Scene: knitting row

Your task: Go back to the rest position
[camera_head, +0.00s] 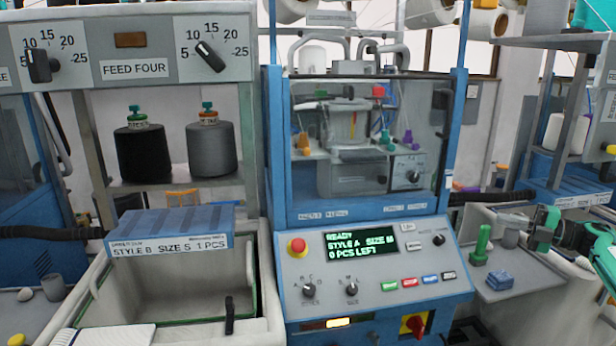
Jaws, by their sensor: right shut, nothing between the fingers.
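My right gripper (540,232), green and black, comes in at the right edge above the small grey side shelf (530,284). It is shut and empty, apart from the machine's control panel. Part of my right arm (602,250) shows behind it, cut by the picture edge. My left gripper is out of view. The blue knitting machine (366,211) stands in the middle, its screen (360,243) reading READY, STYLE A, SIZE M, 0 PCS LEFT.
A green peg-like piece (482,246) and a blue block (499,281) are on the side shelf. A bin (180,321) labelled STYLE B SIZE S 1 PCS stands at left. Black and grey yarn cones (211,148) sit above it. The panel has a red button (297,246) and red-yellow switch (414,325).

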